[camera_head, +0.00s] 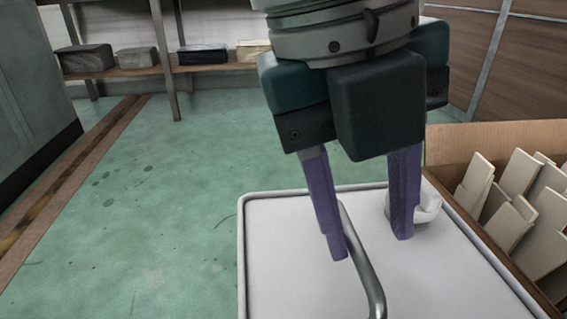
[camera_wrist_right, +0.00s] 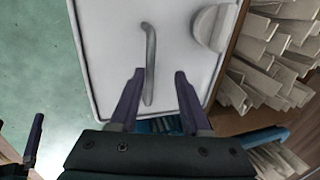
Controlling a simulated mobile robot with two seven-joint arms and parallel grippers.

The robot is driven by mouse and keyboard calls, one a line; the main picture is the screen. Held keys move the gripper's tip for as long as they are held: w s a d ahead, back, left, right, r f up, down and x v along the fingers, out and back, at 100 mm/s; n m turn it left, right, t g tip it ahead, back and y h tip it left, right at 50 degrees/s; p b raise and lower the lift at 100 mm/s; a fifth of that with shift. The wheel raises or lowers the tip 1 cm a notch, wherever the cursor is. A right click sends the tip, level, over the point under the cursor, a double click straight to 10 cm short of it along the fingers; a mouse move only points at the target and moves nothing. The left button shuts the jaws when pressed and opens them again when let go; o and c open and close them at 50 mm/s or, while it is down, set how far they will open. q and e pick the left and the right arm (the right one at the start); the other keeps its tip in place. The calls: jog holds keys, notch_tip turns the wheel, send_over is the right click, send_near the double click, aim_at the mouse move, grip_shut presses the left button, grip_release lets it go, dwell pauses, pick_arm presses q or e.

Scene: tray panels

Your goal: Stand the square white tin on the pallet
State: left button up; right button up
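The square white tin (camera_head: 285,250) fills the lower middle of the head view, seen from above with a raised rim. Its white top (camera_wrist_right: 110,40) also shows in the wrist view. A grey bar handle (camera_head: 366,265) and a pale round cap (camera_head: 430,208) stand on it. My right gripper (camera_head: 368,238) is open over the top, pointing down. In the wrist view the handle's near end lies between its fingers, nearer the left one; contact cannot be told. Part of what looks like my left gripper (camera_wrist_right: 33,140) shows at the wrist view's lower left. I cannot make out the pallet.
A cardboard box (camera_head: 480,222) of pale flat pieces stands close to the tin's right side. Something blue (camera_wrist_right: 160,126) lies past the tin's near edge in the wrist view. A shelf (camera_head: 140,72) with several blocks stands at the back. Green floor on the left is clear.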

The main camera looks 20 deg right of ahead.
jog(key=p+v, duration=0.4)
jog(key=v, duration=0.5)
jog(key=shift+r, duration=0.4)
jog(key=shift+a, duration=0.1)
